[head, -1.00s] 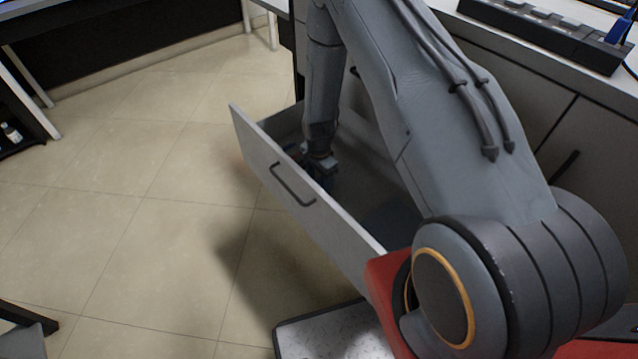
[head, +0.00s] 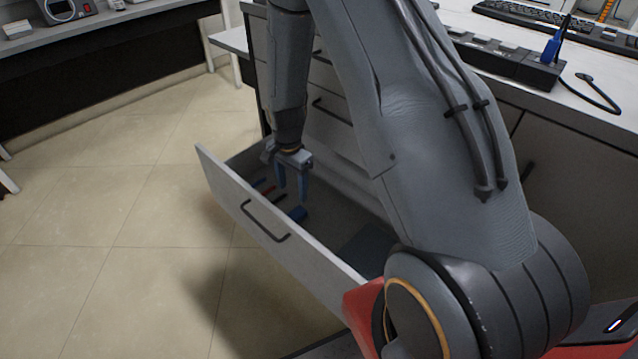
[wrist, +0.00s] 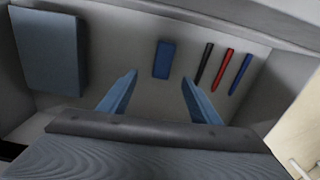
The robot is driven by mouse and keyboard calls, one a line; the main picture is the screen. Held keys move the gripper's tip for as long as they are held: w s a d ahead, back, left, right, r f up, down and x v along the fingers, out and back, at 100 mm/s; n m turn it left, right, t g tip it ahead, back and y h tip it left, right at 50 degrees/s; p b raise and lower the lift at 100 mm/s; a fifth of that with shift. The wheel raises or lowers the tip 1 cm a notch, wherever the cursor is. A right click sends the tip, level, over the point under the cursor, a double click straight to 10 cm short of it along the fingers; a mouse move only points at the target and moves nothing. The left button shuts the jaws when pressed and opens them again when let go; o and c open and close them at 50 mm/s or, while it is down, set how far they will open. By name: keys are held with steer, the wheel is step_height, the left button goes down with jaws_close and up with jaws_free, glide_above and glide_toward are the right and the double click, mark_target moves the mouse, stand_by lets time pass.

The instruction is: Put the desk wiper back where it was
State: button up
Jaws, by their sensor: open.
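The desk wiper is most likely the small blue block (wrist: 164,60) lying flat on the drawer floor; in the head view it shows as a blue piece (head: 298,214) just below my fingers. My gripper (wrist: 158,95) is open and empty, its two blue fingers apart. In the wrist view the block lies beyond the fingertips, between their lines. In the head view my gripper (head: 291,190) points down inside the open drawer (head: 235,205). The fingers do not visibly hold the block.
A black marker (wrist: 204,64), a red marker (wrist: 223,70) and a blue marker (wrist: 240,74) lie right of the block. A larger blue-grey box (wrist: 48,50) lies at the left. Drawer walls surround them. A power strip (head: 505,62) lies on the counter.

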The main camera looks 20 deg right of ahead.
steer(key=s+d+r+n, duration=0.25)
steer(key=s+r, duration=0.25)
steer(key=r, duration=0.3)
steer(key=s+d+r+n, duration=0.1)
steer(key=s+r+n, duration=0.2)
steer(key=s+r, duration=0.35)
steer(key=s+d+r+n, duration=0.1)
steer(key=s+r+n, duration=0.4)
steer(key=s+r, duration=0.5)
steer(key=s, duration=0.2)
steer(key=shift+s+r, duration=0.15)
steer(key=shift+s, duration=0.15)
steer(key=shift+n, duration=0.25)
steer(key=shift+n, duration=0.9)
steer(key=a+r+p, duration=0.2)
steer(key=a+p, duration=0.2)
steer(key=a, duration=0.1)
steer(key=shift+s+a+r+p, duration=0.1)
steer(key=shift+r+p, duration=0.25)
steer(key=shift+r, duration=0.05)
